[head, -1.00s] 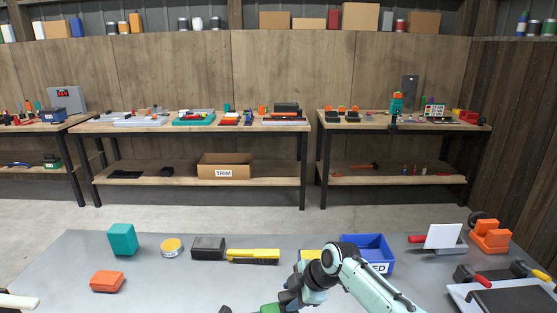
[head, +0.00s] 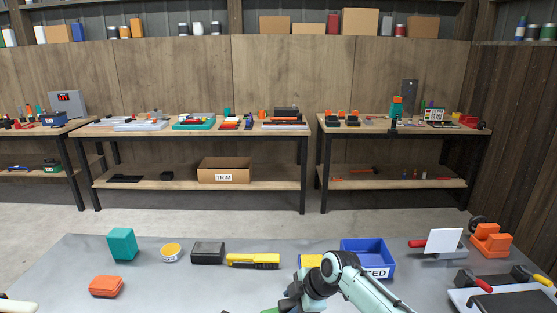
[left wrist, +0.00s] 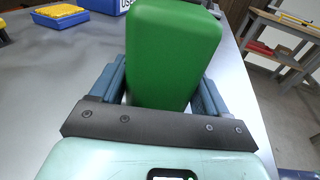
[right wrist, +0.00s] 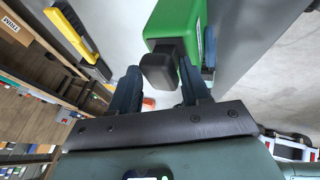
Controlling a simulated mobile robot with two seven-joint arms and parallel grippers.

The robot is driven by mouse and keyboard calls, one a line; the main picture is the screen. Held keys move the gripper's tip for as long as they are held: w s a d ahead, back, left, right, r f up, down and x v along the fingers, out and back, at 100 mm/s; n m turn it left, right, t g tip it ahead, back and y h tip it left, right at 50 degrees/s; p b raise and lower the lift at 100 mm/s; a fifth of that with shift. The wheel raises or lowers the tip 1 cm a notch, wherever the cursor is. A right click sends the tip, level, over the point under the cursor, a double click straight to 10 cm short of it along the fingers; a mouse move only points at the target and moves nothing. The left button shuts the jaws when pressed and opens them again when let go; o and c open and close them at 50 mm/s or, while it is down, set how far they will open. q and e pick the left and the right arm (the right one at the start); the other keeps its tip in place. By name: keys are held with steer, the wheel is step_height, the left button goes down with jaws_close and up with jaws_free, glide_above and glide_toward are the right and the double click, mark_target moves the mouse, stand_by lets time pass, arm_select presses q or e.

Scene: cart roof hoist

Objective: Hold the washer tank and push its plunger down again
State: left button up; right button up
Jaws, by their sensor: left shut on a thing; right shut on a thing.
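The green washer tank (left wrist: 172,50) stands between the fingers of my left gripper (left wrist: 165,85) in the left wrist view, and that gripper is shut on its body. In the right wrist view, the tank (right wrist: 201,22) is at the top, with its dark plunger knob (right wrist: 158,70) sticking out. My right gripper (right wrist: 160,88) has its fingers on either side of the knob and is shut on it. In the head view, only a green sliver of the tank (head: 269,310) shows at the bottom edge beside my right arm; most of it is out of frame.
On the grey table stand a teal block (head: 122,243), an orange case (head: 106,286), a yellow-lidded tin (head: 171,252), a black box (head: 208,253), a yellow tool (head: 253,260) and a blue bin (head: 378,271). Orange and red-handled tools crowd the right side. The table's left-centre front is clear.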

arm_select(q)
steer(key=shift+d, duration=0.1)
arm_select(e)
steer(key=shift+f, duration=0.15)
steer(key=o, duration=0.9)
steer(key=v, duration=0.6)
